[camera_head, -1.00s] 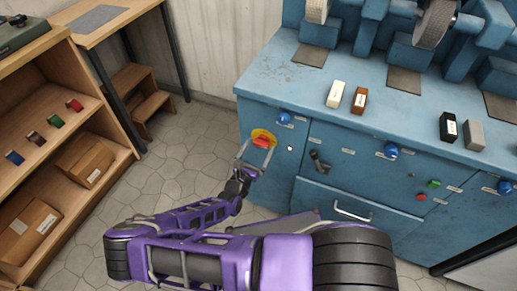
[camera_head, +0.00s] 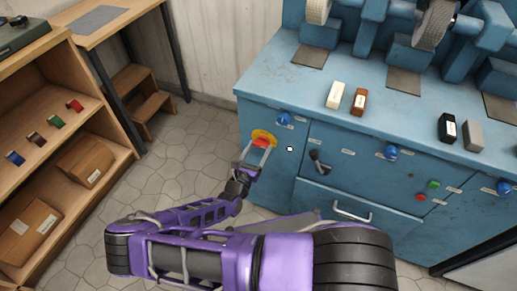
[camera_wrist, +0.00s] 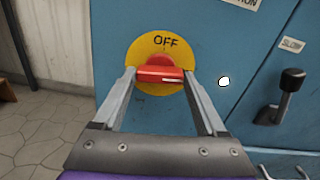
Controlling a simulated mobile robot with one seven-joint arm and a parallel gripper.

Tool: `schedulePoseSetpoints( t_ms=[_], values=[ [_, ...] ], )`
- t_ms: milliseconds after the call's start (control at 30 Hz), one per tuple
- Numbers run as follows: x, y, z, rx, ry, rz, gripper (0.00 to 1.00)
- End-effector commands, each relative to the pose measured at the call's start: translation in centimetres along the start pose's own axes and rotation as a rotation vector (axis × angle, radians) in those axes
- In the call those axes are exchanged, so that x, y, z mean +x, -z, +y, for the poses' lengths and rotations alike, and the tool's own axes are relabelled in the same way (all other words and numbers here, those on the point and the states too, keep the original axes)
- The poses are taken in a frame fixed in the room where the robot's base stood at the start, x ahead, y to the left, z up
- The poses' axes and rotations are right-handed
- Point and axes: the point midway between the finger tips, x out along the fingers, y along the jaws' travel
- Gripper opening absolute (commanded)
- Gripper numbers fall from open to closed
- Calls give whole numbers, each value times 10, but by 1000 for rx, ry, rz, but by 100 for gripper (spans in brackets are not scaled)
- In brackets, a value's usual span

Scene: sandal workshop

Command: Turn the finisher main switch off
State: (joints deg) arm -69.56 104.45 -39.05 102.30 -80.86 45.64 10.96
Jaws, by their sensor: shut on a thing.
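The finisher main switch is a red handle (camera_wrist: 160,74) on a round yellow plate (camera_wrist: 146,48) marked OFF, on the blue cabinet's front. The handle lies level across the plate. It also shows in the head view, where the yellow plate (camera_head: 263,134) is at the cabinet's left end. My gripper (camera_wrist: 160,76) is shut on the red handle, with one grey finger at each end of it. In the head view my gripper (camera_head: 259,147) reaches it from below. A small white round light (camera_wrist: 223,81) sits right of the switch.
A black lever (camera_wrist: 285,95) and blue knobs (camera_head: 391,152) are on the same cabinet front (camera_head: 330,165). A drawer handle (camera_head: 352,213) juts out below. A wooden shelf (camera_head: 105,124) stands at left, with bare floor (camera_head: 180,150) between.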

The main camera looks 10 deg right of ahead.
Motion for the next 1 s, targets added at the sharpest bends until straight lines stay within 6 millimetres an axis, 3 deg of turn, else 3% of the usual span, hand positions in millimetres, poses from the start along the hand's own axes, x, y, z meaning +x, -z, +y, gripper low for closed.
schedulePoseSetpoints(
  t_ms=[1000],
  values=[
    [0, 0, 0, -933, 1, 0, 19]
  ],
)
